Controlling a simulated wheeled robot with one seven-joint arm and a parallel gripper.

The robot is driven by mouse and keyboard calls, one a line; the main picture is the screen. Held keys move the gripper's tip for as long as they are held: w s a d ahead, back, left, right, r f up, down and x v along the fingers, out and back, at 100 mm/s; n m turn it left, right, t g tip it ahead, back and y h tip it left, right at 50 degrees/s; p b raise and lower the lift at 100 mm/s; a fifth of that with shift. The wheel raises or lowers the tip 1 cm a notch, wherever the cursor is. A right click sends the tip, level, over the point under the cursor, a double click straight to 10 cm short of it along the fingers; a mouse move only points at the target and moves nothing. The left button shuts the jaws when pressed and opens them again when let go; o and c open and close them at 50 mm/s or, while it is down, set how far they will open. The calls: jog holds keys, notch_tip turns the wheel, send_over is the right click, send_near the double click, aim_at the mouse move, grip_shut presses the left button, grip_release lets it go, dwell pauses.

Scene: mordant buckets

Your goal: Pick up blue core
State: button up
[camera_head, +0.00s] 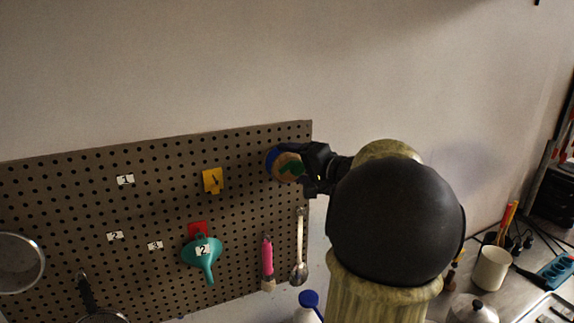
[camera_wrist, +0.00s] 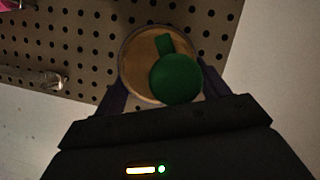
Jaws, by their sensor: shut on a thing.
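The blue core (camera_head: 271,162) is at the upper right corner of the pegboard. The fingers (camera_wrist: 163,84) flank the disc in the wrist view. Whether the core still touches the board cannot be told.
The pegboard (camera_head: 150,205) carries a teal funnel (camera_head: 201,251), a yellow tag (camera_head: 212,181), a pink-handled tool (camera_head: 267,258) and a spoon (camera_head: 300,268). A white mug (camera_head: 491,268) and a kettle-like pot (camera_head: 473,310) stand at lower right. Bare wall lies above the board.

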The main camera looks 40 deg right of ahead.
jog(key=shift+f+b, duration=0.1)
jog(key=shift+b, duration=0.7)
jog(key=s+a+b, duration=0.1)
jog(key=s+b, duration=0.1)
jog(key=s, duration=0.3)
jog(key=s+a+b, duration=0.1)
jog(key=s+b, duration=0.2)
jog(key=s, duration=0.3)
jog(key=s+a+b, duration=0.2)
jog(key=s, duration=0.4)
jog(key=shift+s+a+r, duration=0.1)
jog(key=shift+s+r, duration=0.1)
jog(key=shift+s, duration=0.05)
jog(key=shift+r+b, duration=0.1)
jog(key=shift+b, duration=0.35)
jog(key=shift+s+a+b, duration=0.3)
jog(key=shift+s+b, duration=0.1)
jog(key=shift+s, duration=0.8)
jog(key=shift+s+a+b, duration=0.3)
jog(key=shift+s+b, duration=0.1)
jog(key=shift+s, duration=0.85)
jog(key=shift+s+a+b, duration=0.3)
jog(key=shift+s+b, duration=0.1)
jog(key=shift+s, duration=0.8)
